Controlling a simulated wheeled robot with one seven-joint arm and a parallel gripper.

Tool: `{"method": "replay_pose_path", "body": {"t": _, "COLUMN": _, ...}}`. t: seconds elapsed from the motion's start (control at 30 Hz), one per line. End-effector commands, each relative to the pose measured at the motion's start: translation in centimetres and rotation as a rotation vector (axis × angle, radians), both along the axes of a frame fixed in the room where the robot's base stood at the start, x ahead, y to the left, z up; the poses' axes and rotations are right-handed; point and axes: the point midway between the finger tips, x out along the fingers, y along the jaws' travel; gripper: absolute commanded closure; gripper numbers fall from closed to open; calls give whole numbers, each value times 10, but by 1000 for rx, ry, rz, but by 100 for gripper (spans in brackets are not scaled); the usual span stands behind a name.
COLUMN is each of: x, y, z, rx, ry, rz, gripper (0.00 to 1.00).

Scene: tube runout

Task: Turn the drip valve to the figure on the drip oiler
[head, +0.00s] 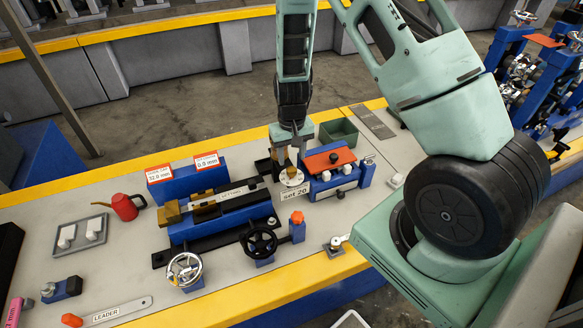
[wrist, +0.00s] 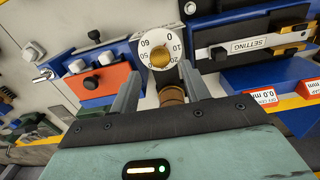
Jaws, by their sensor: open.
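The drip oiler's white round dial (head: 291,178) stands on the bench behind a card reading "set 20" (head: 297,194). In the wrist view the dial (wrist: 146,36) shows figures including 0, 20 and 60, with a round brass knob (wrist: 160,56) at its middle. My gripper (head: 290,158) points down just behind and above the dial. In the wrist view its two fingers (wrist: 160,76) are apart, one on each side of the knob's near side. A brown ribbed cylinder (wrist: 172,95) shows between them. Contact with the knob cannot be told.
A blue block with an orange plate (head: 328,158) stands close right of the dial. A blue fixture marked "SETTING" (head: 233,193) is close left. Two handwheels (head: 258,241), a red oil can (head: 125,206) and a green bin (head: 338,132) are also on the bench.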

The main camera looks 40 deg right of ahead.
Motion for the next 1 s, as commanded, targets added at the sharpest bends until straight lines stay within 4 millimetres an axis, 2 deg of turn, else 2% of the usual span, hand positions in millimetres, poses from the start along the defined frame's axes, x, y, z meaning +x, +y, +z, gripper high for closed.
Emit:
{"method": "replay_pose_path", "body": {"t": 0.03, "x": 0, "y": 0, "z": -11, "rx": 0, "ry": 1, "rz": 1, "gripper": 54}}
{"method": "replay_pose_path", "body": {"t": 0.33, "x": 0, "y": 0, "z": -45, "rx": 0, "ry": 1, "rz": 0, "gripper": 54}}
{"method": "replay_pose_path", "body": {"t": 0.4, "x": 0, "y": 0, "z": -40, "rx": 1, "ry": 0, "rz": 1, "gripper": 54}}
{"method": "replay_pose_path", "body": {"t": 0.8, "x": 0, "y": 1, "z": -42, "rx": 1, "ry": 0, "rz": 1, "gripper": 54}}
{"method": "replay_pose_path", "body": {"t": 0.93, "x": 0, "y": 1, "z": -42, "rx": 1, "ry": 0, "rz": 1, "gripper": 89}}
{"method": "replay_pose_path", "body": {"t": 1.0, "x": 0, "y": 1, "z": -42, "rx": 1, "ry": 0, "rz": 1, "gripper": 88}}
